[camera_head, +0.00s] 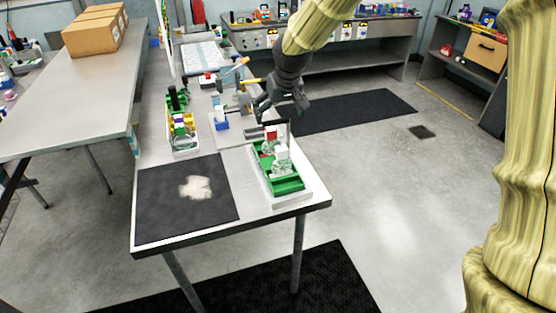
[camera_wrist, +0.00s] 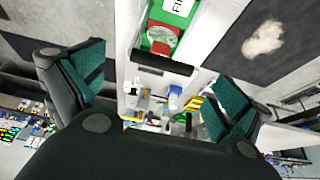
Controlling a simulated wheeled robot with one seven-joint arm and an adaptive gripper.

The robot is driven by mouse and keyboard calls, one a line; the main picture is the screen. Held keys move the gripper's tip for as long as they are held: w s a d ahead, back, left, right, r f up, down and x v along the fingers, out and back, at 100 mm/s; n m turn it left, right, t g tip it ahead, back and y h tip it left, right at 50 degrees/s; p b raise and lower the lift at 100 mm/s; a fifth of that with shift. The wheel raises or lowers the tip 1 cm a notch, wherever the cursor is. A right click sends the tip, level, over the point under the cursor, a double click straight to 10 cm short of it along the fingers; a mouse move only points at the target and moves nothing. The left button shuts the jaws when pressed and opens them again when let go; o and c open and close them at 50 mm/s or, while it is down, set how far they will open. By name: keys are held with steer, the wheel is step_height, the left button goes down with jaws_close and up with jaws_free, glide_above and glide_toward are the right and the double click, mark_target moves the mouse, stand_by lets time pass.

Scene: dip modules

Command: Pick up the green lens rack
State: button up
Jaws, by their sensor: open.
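The green lens rack (camera_head: 288,186) sits at the right edge of the table, in a white tray (camera_head: 306,193). Clear round lenses and a red piece stand in it, with a white block at its far end. In the wrist view, part of the rack (camera_wrist: 148,44) shows at the top, beyond the fingers; the rest is cut off by the frame. My gripper (camera_head: 268,112) hangs above the table, a little beyond the rack's far end, apart from it. In the wrist view, my gripper (camera_wrist: 157,82) has its green-padded fingers spread wide with nothing between them.
A black mat (camera_head: 160,215) with a pale cloth-like patch (camera_head: 195,187) lies left of the rack. A tray with yellow and green parts (camera_head: 183,140) stands farther left. Behind are a blue block (camera_head: 221,124) and tools.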

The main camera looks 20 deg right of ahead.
mark_target(276, 120)
steer(key=shift+p+x, duration=1.15)
steer(key=shift+x, duration=1.35)
steer(key=shift+a, duration=0.1)
steer(key=c, duration=1.5)
steer(key=shift+r, duration=0.15)
